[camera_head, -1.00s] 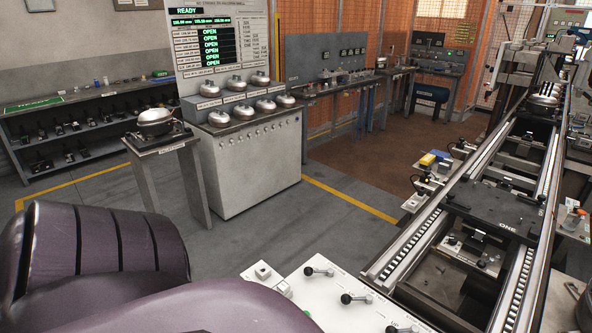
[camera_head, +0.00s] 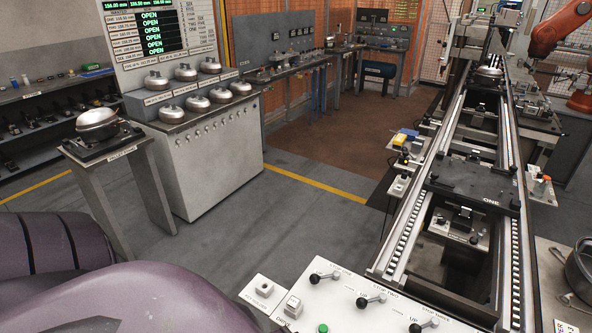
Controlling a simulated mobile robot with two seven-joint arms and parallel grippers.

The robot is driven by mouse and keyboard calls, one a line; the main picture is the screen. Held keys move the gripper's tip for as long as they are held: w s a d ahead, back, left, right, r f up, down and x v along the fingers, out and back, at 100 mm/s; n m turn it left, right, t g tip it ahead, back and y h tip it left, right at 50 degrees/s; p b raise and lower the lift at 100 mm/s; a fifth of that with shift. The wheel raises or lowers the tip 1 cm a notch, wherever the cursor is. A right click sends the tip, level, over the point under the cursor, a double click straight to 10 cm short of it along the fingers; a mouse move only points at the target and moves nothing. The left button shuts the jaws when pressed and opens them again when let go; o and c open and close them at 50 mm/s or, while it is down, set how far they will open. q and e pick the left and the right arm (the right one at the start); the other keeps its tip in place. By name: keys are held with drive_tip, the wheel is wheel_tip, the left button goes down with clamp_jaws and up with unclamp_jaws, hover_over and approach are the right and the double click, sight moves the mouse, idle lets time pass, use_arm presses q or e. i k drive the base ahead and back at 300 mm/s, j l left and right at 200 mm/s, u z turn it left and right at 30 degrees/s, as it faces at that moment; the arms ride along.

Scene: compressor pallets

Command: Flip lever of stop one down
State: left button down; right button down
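A white control panel (camera_head: 345,309) is at the bottom centre and carries a row of three levers with black knobs. The leftmost lever (camera_head: 324,276), at the panel's far end, appears to be that of stop one; its label is hard to read. Its black knob points left, as do the knobs of the middle lever (camera_head: 370,299) and right lever (camera_head: 424,324). I cannot tell surely whether the stop one lever is up or down. My purple arm fills the lower left corner, to the left of the panel. Neither gripper is in view.
A conveyor (camera_head: 405,235) runs away on the right, with a dark pallet marked ONE (camera_head: 470,181) on it. A grey cabinet (camera_head: 215,165) with metal domes is at the left. The floor between is clear.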

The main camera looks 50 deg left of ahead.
sight(313, 279)
drive_tip(key=k+j, duration=0.1)
drive_tip(key=j, duration=0.4)
drive_tip(key=k+j, duration=0.1)
drive_tip(key=j, duration=0.4)
drive_tip(key=k+j, duration=0.1)
drive_tip(key=j, duration=0.4)
